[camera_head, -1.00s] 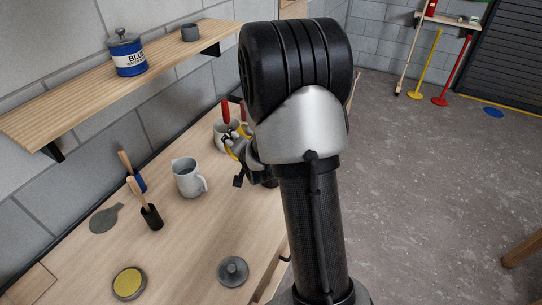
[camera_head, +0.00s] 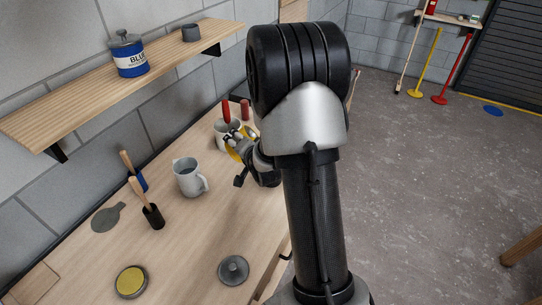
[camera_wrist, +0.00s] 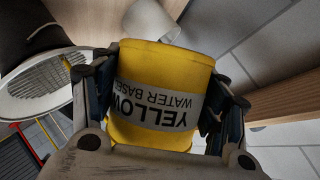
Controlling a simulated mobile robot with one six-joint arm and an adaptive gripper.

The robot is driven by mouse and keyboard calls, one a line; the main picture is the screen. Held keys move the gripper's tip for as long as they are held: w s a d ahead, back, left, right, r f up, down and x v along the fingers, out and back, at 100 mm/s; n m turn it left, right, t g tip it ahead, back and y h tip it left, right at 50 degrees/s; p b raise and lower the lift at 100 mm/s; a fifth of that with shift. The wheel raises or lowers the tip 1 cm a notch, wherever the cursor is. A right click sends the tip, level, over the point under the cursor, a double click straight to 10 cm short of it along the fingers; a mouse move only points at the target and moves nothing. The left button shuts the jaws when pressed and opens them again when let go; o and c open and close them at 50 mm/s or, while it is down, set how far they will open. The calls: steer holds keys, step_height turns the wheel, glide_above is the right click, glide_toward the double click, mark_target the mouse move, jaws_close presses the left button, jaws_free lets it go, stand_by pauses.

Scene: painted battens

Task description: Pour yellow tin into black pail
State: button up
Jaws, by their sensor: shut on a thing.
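My gripper (camera_wrist: 162,85) is shut on the yellow tin (camera_wrist: 158,70), with one finger on each side of it. The tin's label, "YELLOW WATER BASED", is upside down in the wrist view. In the head view my gripper (camera_head: 240,148) is over the far part of the bench, and only a little yellow shows beside it. My arm hides much of that area. I cannot make out the black pail for certain; dark shapes by the gripper may be my own parts. The tin's contents are not visible.
A white jug (camera_head: 189,177) stands on the bench (camera_head: 190,235), with a pale pot (camera_head: 221,128) of red-handled tools beyond. Two brushes, a yellow-faced disc (camera_head: 130,282) and a grey knobbed lid (camera_head: 233,270) are nearer. A shelf (camera_head: 95,88) with a blue tin (camera_head: 129,56) runs above.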

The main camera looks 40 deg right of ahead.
steer(key=shift+d+f+m+t+y+p, duration=0.15)
steer(key=shift+f+m+t+y+p, duration=0.1)
steer(key=shift+m+t+y+p, duration=0.3)
stand_by(2.1)
steer(key=shift+s+d+r+m+y+p, duration=0.1)
steer(key=shift+r+m+y+p, duration=0.3)
steer(key=shift+m+p, duration=0.4)
stand_by(1.2)
steer(key=shift+s+d+r+m+t+y+p, duration=0.15)
steer(key=shift+s+d+r+m+t+p, duration=0.1)
steer(key=shift+d+p, duration=0.15)
steer(key=shift+s+d+r+m+t+y+p, duration=0.1)
steer(key=shift+s+d+r+t+p, duration=0.15)
steer(key=shift+d, duration=0.2)
stand_by(0.9)
steer(key=shift+d+f+m+t+y, duration=0.25)
steer(key=shift+f+m+y, duration=0.15)
steer(key=shift+m, duration=0.2)
stand_by(1.0)
